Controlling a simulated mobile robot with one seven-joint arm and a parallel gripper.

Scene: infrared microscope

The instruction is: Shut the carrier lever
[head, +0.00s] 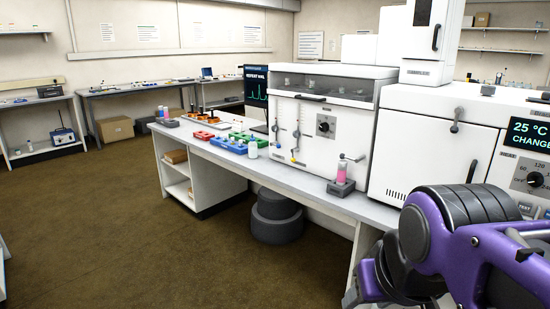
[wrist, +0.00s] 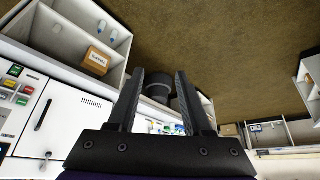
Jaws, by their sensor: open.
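My gripper (wrist: 160,73) shows in the wrist view with its two dark fingers apart and nothing between them. In the head view my purple arm fills the lower right and the fingers cannot be made out. The white instrument (head: 350,125) on the bench has two narrow flow tubes on its front, with a small handle (head: 296,153) below the right one and another small fitting (head: 276,128) on the left one. I cannot read which is the carrier lever or tell its position. The gripper is well away from these parts.
Coloured racks (head: 238,135) lie farther left on the bench. A white oven-like unit (head: 430,150) stands right. Grey round containers (head: 277,215) sit under the bench. The brown floor is open to the left.

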